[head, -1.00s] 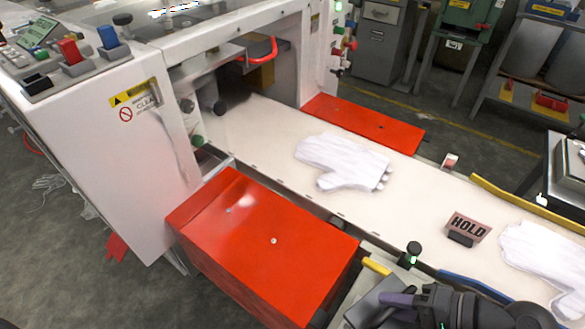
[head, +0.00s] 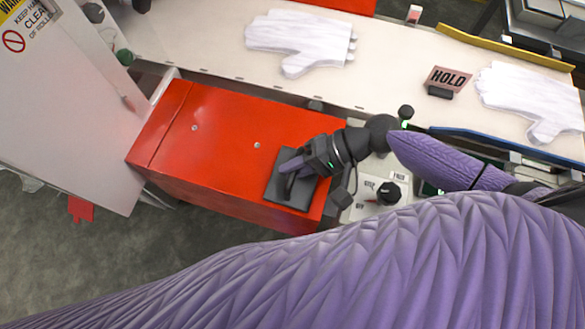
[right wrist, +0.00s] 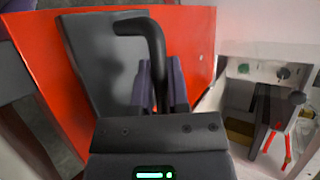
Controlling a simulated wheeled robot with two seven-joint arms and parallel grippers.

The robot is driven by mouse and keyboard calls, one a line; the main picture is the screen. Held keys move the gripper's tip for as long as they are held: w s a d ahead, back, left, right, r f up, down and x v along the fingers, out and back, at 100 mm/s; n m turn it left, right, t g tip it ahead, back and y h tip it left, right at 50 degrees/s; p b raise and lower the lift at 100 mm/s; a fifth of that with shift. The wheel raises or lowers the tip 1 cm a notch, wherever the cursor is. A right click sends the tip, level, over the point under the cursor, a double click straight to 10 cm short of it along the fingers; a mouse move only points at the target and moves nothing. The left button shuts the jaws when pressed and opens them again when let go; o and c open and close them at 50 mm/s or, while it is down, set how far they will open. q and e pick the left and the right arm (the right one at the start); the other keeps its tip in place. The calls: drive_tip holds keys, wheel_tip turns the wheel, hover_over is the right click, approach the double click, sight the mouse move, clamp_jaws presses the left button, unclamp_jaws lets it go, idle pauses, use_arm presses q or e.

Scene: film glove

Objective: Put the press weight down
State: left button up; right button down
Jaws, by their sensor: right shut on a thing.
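The press weight (head: 277,194) is a dark grey flat plate with a black bent handle. It is over the right end of the red box top (head: 215,120) in the head view and looks to be on or just above it. My right gripper (head: 292,172) is shut on its handle. In the right wrist view the handle of the press weight (right wrist: 95,60) rises between the two purple fingers of my right gripper (right wrist: 160,90). I cannot tell whether the plate's underside touches the red surface. My left gripper is not in view.
Two white gloves (head: 300,40) (head: 530,98) lie on the pale belt (head: 390,75), with a HOLD sign (head: 447,80) between them. A control panel with a black knob (head: 388,192) is right of the red box. The left part of the red top is clear.

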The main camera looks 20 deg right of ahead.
drive_tip(key=shift+f, duration=0.3)
drive_tip(key=c, duration=1.1)
unclamp_jaws()
drive_tip(key=shift+f, duration=0.15)
drive_tip(key=o, duration=0.5)
drive_tip(key=shift+d+r, duration=0.25)
drive_tip(key=shift+r, duration=0.05)
use_arm(q)
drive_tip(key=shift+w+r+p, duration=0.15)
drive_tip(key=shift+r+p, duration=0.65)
drive_tip(key=shift+p, duration=0.3)
use_arm(e)
drive_tip(key=v, duration=1.1)
drive_tip(key=shift+d+r, duration=0.15)
drive_tip(key=shift+d, duration=0.05)
